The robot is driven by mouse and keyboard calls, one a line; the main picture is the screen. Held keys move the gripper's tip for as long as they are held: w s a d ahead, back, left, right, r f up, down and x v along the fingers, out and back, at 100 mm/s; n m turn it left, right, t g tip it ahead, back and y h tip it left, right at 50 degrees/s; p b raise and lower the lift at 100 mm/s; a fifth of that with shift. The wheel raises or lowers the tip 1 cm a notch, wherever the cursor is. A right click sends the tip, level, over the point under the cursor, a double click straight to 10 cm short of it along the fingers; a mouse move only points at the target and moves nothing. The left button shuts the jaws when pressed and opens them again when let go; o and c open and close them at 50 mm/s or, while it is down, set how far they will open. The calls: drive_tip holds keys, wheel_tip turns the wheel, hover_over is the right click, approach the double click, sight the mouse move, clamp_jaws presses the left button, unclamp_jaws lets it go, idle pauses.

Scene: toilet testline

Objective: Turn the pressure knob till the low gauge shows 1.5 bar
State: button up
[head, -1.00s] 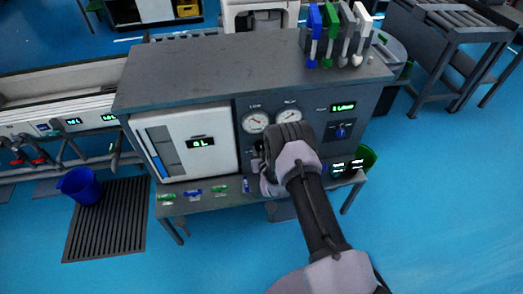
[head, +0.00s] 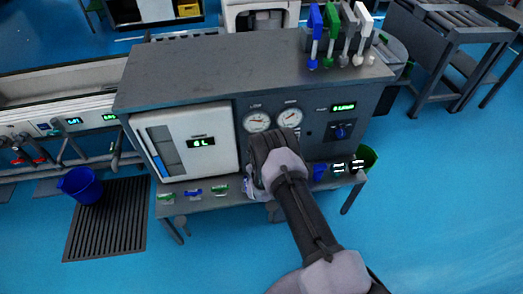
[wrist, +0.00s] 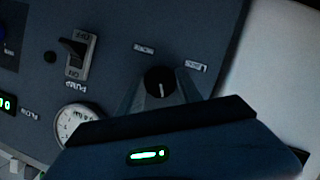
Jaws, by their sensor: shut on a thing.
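The dark round pressure knob (wrist: 160,80) is between my gripper's two fingers (wrist: 160,96) in the wrist view, with its white mark pointing down. My gripper is shut on it. In the head view my gripper (head: 265,165) is at the panel below the gauges and hides the knob. The low gauge (head: 257,121) is a white dial on the panel's upper left, with the high gauge (head: 290,117) to its right. The low gauge's needle is too small to read exactly. A gauge (wrist: 74,122) shows partly in the wrist view, cut off by my gripper body.
A white tank front reading "6L" (head: 190,142) stands left of the gauges. A pump switch (wrist: 77,55) is on the panel, and a blue knob (head: 341,131) is at its right. Small coloured parts (head: 193,193) lie on the ledge below. Coloured handles (head: 335,35) stand on top.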

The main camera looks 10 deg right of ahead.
idle(0.3)
drive_tip(key=o, duration=1.4)
drive_tip(key=shift+c, duration=0.2)
drive_tip(key=p+v, duration=0.7)
drive_tip(key=v, duration=1)
drive_tip(key=shift+s+p, duration=0.25)
drive_tip(key=shift+p, duration=0.1)
drive_tip(key=shift+r, duration=0.1)
